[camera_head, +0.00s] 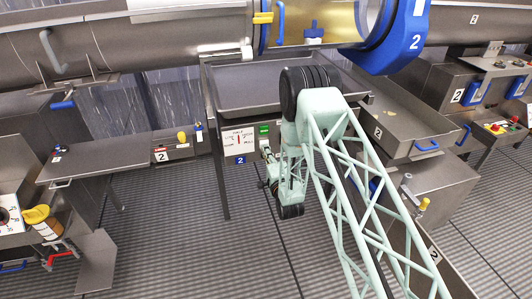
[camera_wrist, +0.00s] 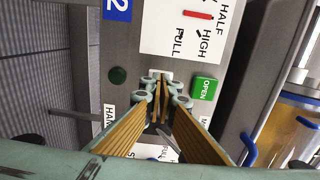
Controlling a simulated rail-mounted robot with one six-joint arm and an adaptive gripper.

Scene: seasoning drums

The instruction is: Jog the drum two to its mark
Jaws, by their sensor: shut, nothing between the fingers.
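A yellow tab (camera_head: 262,18) sits by another blue ring. I cannot tell which mark belongs to the drum. The panel with dial (camera_head: 239,140) and blue 2 plate stands below. My gripper (camera_head: 264,147) is at this panel's right side. In the wrist view my gripper (camera_wrist: 160,88) is shut and empty, its tips in front of a pale square between a dark round button (camera_wrist: 118,75) and a green OPEN button (camera_wrist: 204,88). Contact is unclear.
A steel tray (camera_head: 250,85) is above the panel. A long side shelf (camera_head: 110,155) is at the left. The ribbed floor (camera_head: 170,240) is open below.

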